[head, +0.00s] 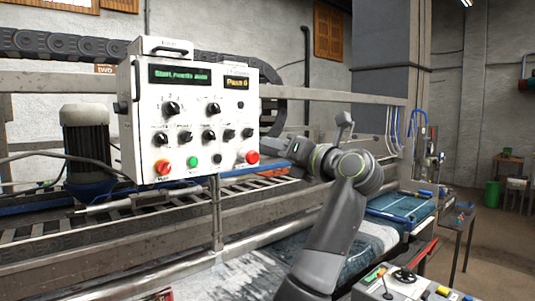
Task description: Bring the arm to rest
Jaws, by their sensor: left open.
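My left arm rises from the bottom centre, bends at a grey joint with a yellow-green ring, and reaches left toward the white control panel (190,112). My left gripper (278,146) is open, beside the panel's lower right edge, close to its red button (252,157). Nothing shows between its fingers. Whether it touches the panel cannot be told. The panel has black knobs, a green button (193,161), another red button (163,168) and two lit displays. My right gripper is out of view.
The rug scrubber's metal frame (330,97) and rollers span the scene behind the arm. A wet rug (225,278) lies below. A second control box (405,284) with a joystick stands at the lower right. Open floor (500,245) shows at far right.

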